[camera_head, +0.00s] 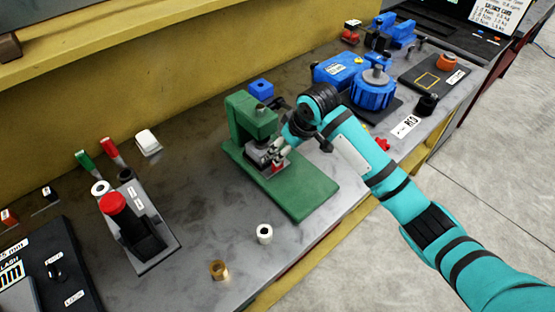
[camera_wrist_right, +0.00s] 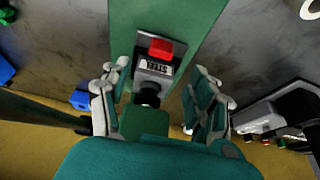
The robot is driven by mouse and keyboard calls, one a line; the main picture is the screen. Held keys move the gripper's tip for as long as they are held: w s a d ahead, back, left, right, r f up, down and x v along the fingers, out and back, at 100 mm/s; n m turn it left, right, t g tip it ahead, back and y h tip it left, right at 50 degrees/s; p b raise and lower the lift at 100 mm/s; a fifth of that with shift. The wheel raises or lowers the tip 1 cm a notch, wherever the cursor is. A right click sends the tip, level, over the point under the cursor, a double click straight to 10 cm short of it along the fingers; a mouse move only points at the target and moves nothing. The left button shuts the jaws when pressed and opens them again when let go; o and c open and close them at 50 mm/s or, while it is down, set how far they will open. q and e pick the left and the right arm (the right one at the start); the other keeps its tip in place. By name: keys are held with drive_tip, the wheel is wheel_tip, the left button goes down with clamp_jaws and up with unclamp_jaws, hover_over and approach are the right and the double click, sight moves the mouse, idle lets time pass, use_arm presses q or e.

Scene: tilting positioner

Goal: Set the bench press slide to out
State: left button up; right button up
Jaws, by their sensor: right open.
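The green bench press (camera_head: 300,192) stands on the bench in the middle of the head view, its upright post at the back. Its grey slide (camera_wrist_right: 157,70) carries a red block (camera_wrist_right: 160,48), a label reading STEEL and a black knob (camera_wrist_right: 149,94). My right gripper (camera_head: 277,155) is at the press, over the slide. In the right wrist view the right gripper (camera_wrist_right: 157,92) is open, one finger on each side of the slide and knob, with gaps showing. Whether a finger touches the slide cannot be told. My left gripper is not in view.
A grey fixture with a red button (camera_head: 112,203) stands to the left. A white ring (camera_head: 264,233) and a brass ring (camera_head: 219,269) lie in front of the press. The blue positioner (camera_head: 372,88) stands behind my right arm. A yellow wall runs along the back.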

drive_tip(key=x, duration=0.9)
drive_tip(key=shift+a+f+p, duration=0.1)
drive_tip(key=shift+f+p, duration=0.1)
drive_tip(key=shift+p, duration=0.15)
drive_tip(key=shift+c, duration=0.4)
clamp_jaws()
